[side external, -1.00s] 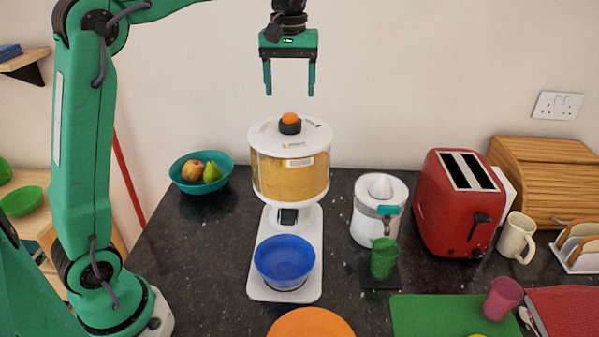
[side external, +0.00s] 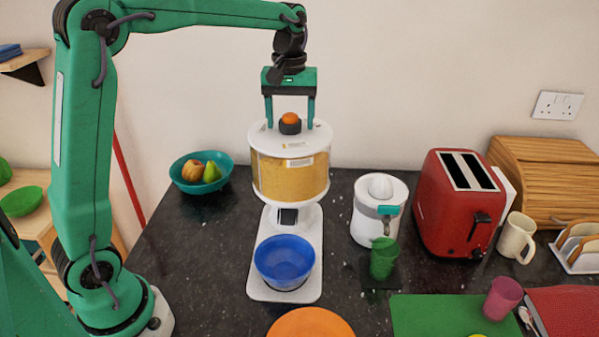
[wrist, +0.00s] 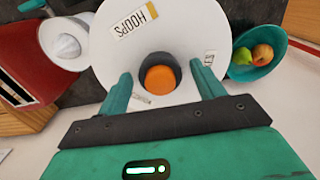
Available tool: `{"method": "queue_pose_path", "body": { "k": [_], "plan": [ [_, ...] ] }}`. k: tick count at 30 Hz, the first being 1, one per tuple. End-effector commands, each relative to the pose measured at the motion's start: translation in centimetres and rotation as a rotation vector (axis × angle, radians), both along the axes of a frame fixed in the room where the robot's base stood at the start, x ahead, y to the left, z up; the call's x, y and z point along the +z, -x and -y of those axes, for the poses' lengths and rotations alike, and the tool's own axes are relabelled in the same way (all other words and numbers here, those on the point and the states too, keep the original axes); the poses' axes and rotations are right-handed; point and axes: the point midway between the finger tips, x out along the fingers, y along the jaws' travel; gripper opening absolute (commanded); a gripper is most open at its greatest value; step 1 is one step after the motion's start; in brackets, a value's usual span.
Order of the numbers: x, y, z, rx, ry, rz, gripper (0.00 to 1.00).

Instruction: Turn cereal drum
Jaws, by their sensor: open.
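The cereal drum (side external: 290,175) is a clear cylinder of yellow cereal with a white lid, on a white stand. A black knob with an orange top (side external: 290,119) rises from the lid's middle; it also shows in the wrist view (wrist: 160,78). My gripper (side external: 290,125) points down, open, with one finger on each side of the knob and a gap to each. In the wrist view the fingertips (wrist: 163,82) flank the knob over the lid (wrist: 112,45), which bears a "HOOPS" label. A blue bowl (side external: 285,262) stands on the stand's base (side external: 285,296) below the drum.
A teal fruit bowl (side external: 176,180) stands left of the drum. A white juicer (side external: 368,232), a green cup (side external: 384,262) and a red toaster (side external: 445,215) stand to the right. An orange plate (side external: 310,325) and green board (side external: 430,315) lie in front.

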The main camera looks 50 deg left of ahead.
Motion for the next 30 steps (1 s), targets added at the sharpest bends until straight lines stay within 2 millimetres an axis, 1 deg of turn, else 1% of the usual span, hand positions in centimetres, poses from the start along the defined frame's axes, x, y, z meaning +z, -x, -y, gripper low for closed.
{"method": "queue_pose_path", "body": {
  "k": [3, 4, 13, 14, 23, 30],
  "plan": [
    [0.0, 0.0, 0.0, 0.0, 0.0, 0.0, 0.67],
    [0.0, 0.0, 0.0, 0.0, 0.0, 0.0, 0.66],
    [0.02, -0.01, 0.0, 0.0, 0.0, 0.0, 0.07],
    [0.02, -0.01, 0.0, 0.0, 0.0, 0.0, 0.05],
    [0.04, -0.03, 0.0, 0.026, 0.0, 0.0, 0.05],
    [0.07, -0.04, -0.01, 0.124, 0.0, 0.001, 0.05]
  ]
}}
